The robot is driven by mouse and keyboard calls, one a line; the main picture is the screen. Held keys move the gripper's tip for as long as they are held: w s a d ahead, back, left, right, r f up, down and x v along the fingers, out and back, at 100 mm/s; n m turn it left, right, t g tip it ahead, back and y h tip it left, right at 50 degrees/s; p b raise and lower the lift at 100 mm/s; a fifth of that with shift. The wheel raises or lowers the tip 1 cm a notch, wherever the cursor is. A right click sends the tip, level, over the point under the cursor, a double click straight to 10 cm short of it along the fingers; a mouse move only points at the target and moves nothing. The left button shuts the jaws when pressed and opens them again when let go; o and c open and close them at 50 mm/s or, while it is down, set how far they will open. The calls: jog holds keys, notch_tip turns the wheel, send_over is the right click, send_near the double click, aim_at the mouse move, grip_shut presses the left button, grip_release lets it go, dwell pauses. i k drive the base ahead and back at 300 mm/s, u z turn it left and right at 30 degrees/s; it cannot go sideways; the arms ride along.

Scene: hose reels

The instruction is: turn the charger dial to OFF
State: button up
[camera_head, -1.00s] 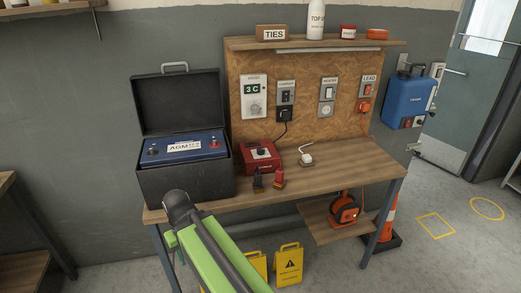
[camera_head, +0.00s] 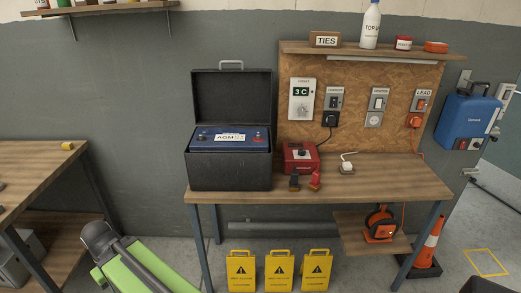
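The red charger (camera_head: 297,160) sits on the wooden bench, just right of the open black battery box. A dark dial (camera_head: 301,153) shows on its front; its setting is too small to read. Two clamps, one dark (camera_head: 294,182) and one red (camera_head: 315,180), lie in front of the charger on the bench. A socket marked CHARGER (camera_head: 333,98) is on the board above, with a black plug (camera_head: 330,119) and cable below it. My green arm reaches in at the lower left, well away from the charger. My gripper's fingers do not show.
The battery box (camera_head: 230,170) holds a blue battery (camera_head: 230,139). Three yellow warning signs (camera_head: 280,270) stand on the floor before the bench (camera_head: 400,182). A second table (camera_head: 30,170) is at left. An orange cone (camera_head: 430,245) stands at right.

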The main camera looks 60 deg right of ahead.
aim_at(302, 152)
jog(key=u, duration=1.05)
jog(key=k, duration=0.9)
jog(key=z, duration=1.25)
jog(key=i, duration=0.55)
jog(key=u, duration=0.15)
